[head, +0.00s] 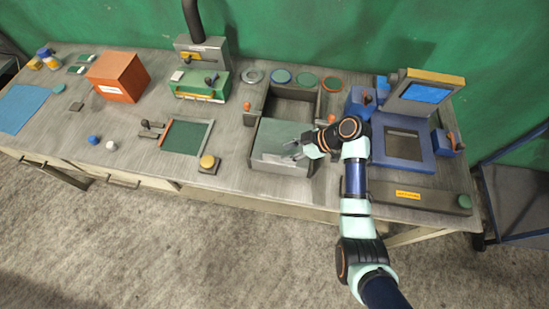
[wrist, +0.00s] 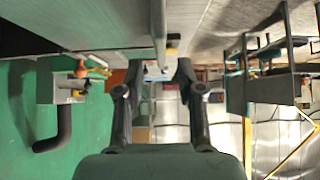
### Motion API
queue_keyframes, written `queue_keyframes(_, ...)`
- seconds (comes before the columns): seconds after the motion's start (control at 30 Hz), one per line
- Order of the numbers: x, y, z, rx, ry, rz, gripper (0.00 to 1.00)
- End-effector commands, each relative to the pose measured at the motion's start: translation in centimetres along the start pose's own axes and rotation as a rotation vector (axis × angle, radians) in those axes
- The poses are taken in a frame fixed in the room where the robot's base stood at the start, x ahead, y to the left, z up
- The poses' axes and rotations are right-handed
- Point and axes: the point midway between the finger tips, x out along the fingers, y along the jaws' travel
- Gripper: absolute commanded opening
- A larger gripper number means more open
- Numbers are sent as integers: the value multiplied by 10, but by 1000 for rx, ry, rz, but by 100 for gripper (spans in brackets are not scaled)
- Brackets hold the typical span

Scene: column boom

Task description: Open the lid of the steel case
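The steel case (head: 262,165) is the grey box at the middle of the bench in the head view. A flat grey-green panel, seemingly its lid (head: 272,142), covers the front part. Behind the panel is an open recess (head: 292,106) with grey walls. My gripper (head: 291,151) is over the right part of the panel, fingers pointing left. Whether it touches the panel cannot be told. In the wrist view my gripper (wrist: 158,68) has its two fingers spread, with a thin grey edge beyond the tips. Nothing is clearly held.
A blue device with a raised screen (head: 425,92) stands right of the case, close to my arm. A yellow button (head: 208,161) and a green-floored tray (head: 186,136) lie to the left. Round discs (head: 281,76) are behind the case. An orange box (head: 118,76) stands farther left.

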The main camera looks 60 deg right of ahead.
Motion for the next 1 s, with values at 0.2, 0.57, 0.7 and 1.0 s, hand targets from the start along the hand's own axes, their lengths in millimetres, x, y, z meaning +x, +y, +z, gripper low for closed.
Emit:
queue_keyframes(0.2,43,-2,0,2,-1,-5,38)
queue_keyframes(0.57,71,-1,0,1,-2,0,38)
queue_keyframes(0.7,71,-1,0,1,-2,0,36)
queue_keyframes(1.0,70,-1,0,1,-2,0,0)
